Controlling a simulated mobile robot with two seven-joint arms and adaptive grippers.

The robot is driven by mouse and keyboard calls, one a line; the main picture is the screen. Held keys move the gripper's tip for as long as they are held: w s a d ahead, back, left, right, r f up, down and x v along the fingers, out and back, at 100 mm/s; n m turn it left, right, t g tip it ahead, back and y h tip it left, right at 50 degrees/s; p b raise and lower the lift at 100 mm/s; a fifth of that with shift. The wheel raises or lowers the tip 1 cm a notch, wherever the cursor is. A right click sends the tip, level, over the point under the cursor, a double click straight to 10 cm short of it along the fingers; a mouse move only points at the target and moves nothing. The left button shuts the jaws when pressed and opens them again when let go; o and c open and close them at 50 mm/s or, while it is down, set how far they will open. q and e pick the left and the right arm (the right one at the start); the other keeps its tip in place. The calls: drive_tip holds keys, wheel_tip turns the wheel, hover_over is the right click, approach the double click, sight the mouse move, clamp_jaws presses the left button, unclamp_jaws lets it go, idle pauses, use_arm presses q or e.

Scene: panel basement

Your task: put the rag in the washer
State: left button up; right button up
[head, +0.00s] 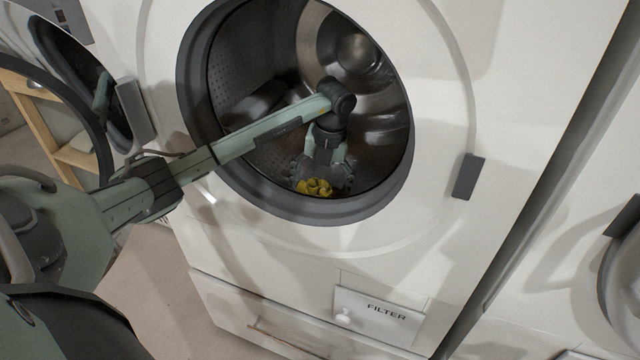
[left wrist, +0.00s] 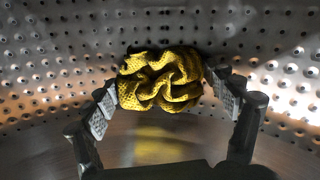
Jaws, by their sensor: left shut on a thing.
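The washer (head: 440,110) is white, and its round door opening is uncovered, showing a perforated steel drum (head: 235,70). My left arm reaches through the opening. My left gripper (head: 318,182) is inside the drum, low and near the front rim. It is shut on the crumpled yellow rag (head: 314,188). In the left wrist view the rag (left wrist: 162,80) is bunched between the two finger pads, with the perforated drum wall behind it. Whether the rag touches the drum is unclear. My right gripper does not show.
The washer's open door (head: 75,80) hangs at the left. The dark opening rim (head: 340,212) surrounds my arm closely. A filter flap (head: 378,315) is below. Another white machine (head: 570,230) stands at the right. A wooden shelf (head: 40,125) is at the far left.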

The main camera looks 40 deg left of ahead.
sight(326, 189)
use_arm(q)
drive_tip(key=o, duration=0.8)
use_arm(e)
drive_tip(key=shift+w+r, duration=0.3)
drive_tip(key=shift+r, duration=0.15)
use_arm(q)
drive_tip(key=shift+r, duration=0.1)
drive_tip(key=shift+r, duration=0.25)
drive_tip(key=r, duration=0.3)
drive_tip(key=d+r, duration=0.1)
drive_tip(key=r, duration=0.3)
drive_tip(key=d+r, duration=0.1)
drive_tip(key=r, duration=0.3)
drive_tip(key=shift+s+r, duration=0.2)
drive_tip(key=shift+r, duration=0.05)
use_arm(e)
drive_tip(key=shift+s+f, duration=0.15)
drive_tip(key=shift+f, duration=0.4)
